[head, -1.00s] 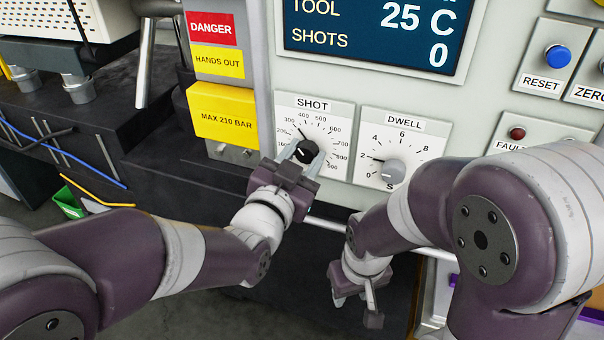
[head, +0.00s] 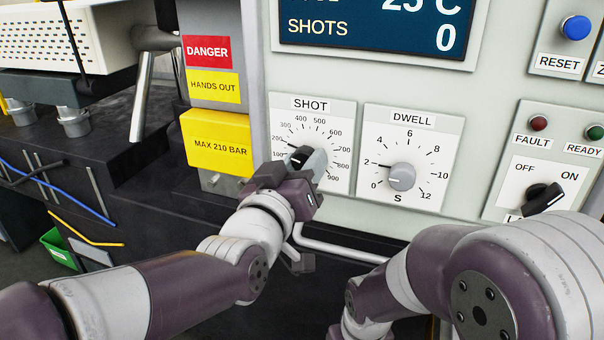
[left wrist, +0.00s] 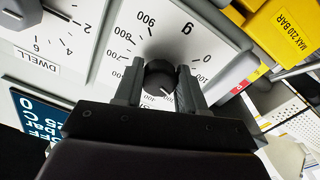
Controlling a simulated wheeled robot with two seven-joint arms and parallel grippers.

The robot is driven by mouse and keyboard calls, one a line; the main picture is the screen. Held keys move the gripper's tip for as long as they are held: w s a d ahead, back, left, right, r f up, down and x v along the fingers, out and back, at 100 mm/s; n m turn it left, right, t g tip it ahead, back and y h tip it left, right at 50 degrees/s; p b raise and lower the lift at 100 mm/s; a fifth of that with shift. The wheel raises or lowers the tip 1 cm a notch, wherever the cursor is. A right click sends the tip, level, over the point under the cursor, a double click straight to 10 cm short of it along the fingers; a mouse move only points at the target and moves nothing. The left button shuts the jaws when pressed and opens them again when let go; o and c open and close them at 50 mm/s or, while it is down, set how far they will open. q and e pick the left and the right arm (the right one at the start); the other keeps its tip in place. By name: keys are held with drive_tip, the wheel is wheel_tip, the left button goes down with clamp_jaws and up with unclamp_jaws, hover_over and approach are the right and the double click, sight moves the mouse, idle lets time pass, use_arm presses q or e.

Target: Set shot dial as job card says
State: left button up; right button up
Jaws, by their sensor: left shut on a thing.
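The shot dial (head: 336,178) is a white plate marked SHOT with numbers around a black knob (head: 301,156). In the left wrist view the knob (left wrist: 160,76) sits between the two grey fingers, with a white mark on its lower right edge. My left gripper (head: 306,161) is shut on this knob and covers the lower left of the scale. The mark seems to point toward the low hundreds, but the exact reading is unclear. My right arm shows at the lower right, its gripper below the frame. No job card is recognisable.
The dwell dial (head: 402,177) is close right of the shot dial. A switch (head: 543,198) and lamps are further right. A display (head: 375,28) is above. A yellow pressure sign (head: 217,142) is on the left, and a rail (head: 345,250) runs below.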

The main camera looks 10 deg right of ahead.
sight(302, 166)
use_arm(q)
drive_tip(key=shift+r, duration=0.45)
drive_tip(key=o, duration=0.8)
drive_tip(key=shift+o, duration=1.3)
drive_tip(key=shift+f, duration=0.25)
drive_tip(key=v, duration=0.2)
drive_tip(key=b+v, duration=0.2)
drive_tip(key=v, duration=0.1)
drive_tip(key=shift+s+a+f, duration=0.2)
drive_tip(key=shift+s+f, duration=0.05)
drive_tip(key=shift+f, duration=0.1)
drive_tip(key=v, duration=0.7)
drive_tip(key=shift+r+b, duration=0.2)
drive_tip(key=shift+b, duration=0.25)
drive_tip(key=shift+s, duration=0.1)
drive_tip(key=shift+f, duration=0.1)
